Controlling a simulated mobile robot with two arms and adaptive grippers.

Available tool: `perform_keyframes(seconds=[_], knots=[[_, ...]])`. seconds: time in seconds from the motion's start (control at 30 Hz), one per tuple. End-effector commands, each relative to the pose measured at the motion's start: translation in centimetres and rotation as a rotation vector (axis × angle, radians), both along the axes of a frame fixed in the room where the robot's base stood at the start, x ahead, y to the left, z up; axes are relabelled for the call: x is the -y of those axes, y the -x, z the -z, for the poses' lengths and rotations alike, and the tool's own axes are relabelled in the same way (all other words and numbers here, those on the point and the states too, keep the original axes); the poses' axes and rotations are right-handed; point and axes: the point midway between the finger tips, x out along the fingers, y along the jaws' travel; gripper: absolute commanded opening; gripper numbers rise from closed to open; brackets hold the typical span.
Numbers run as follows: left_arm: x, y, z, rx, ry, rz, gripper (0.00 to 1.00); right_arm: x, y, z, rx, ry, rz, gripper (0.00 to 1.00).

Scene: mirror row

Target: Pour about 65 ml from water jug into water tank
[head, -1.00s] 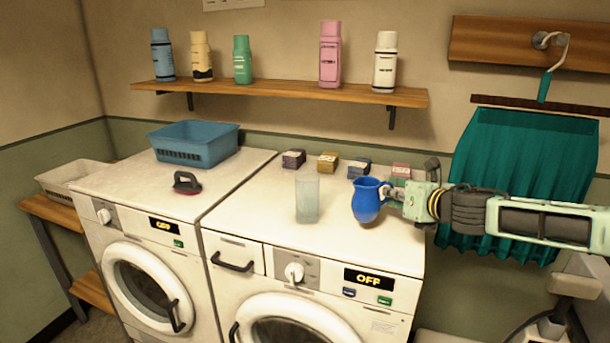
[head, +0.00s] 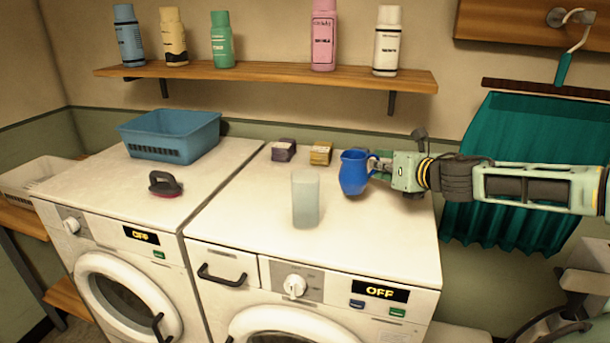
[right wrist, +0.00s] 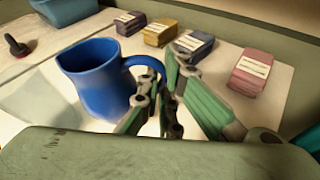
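The water jug (head: 353,173) is blue and roughly upright, with its handle toward the right. My right gripper (head: 381,166) is at the handle; the right wrist view shows its fingers (right wrist: 158,88) closed around the handle of the jug (right wrist: 98,82). The jug appears raised above the right machine's top. A clear, pale container (head: 305,200), seemingly the water tank, stands on that top, left of and nearer than the jug, apart from it. It shows faintly in the right wrist view (right wrist: 42,108). The water level cannot be made out. My left gripper is out of view.
Small boxes, purple (head: 283,150) and yellow (head: 321,153), stand at the back; a pink box (right wrist: 250,72) shows in the right wrist view. A bottle shelf (head: 270,80) hangs above.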

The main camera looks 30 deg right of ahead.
Motion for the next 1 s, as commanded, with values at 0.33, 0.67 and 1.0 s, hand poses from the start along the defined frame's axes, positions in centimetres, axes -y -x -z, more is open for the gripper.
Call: perform_keyframes(seconds=[0.33, 0.67, 1.0], knots=[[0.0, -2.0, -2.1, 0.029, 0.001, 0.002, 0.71, -1.1, -0.1, -1.9, -0.004, 0.117, -0.015, 0.00], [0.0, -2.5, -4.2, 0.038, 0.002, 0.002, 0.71, -3.1, -0.5, -4.0, -0.034, 0.324, -0.021, 0.00], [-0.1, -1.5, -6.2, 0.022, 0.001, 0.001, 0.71, -5.7, -1.1, -6.5, -0.061, 0.532, -0.026, 0.00]])
